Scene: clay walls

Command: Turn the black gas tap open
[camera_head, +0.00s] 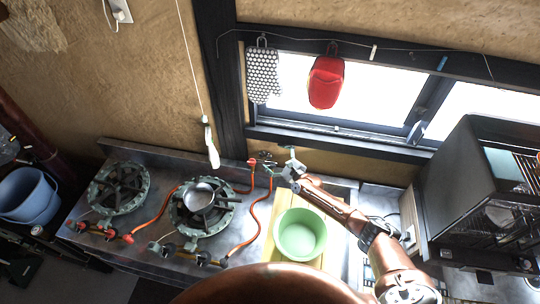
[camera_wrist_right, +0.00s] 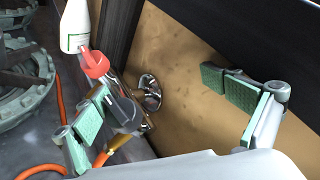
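The gas tap (camera_wrist_right: 150,92) sticks out from the wall on a round chrome flange in the right wrist view. It has a red handle (camera_wrist_right: 92,64) and a dark, black-looking handle (camera_wrist_right: 124,108) beside it. My right gripper (camera_wrist_right: 162,92) is open, its green-padded fingers wide apart. The left-hand finger is close beside the black handle and partly covers the view of it; I cannot tell whether they touch. In the head view, the right gripper (camera_head: 292,166) is just right of the small tap (camera_head: 264,160). My left gripper is not in view.
A white bottle (camera_head: 211,146) is left of the tap. A green bowl (camera_head: 300,234) lies below my right arm. An oven (camera_head: 480,190) is right.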

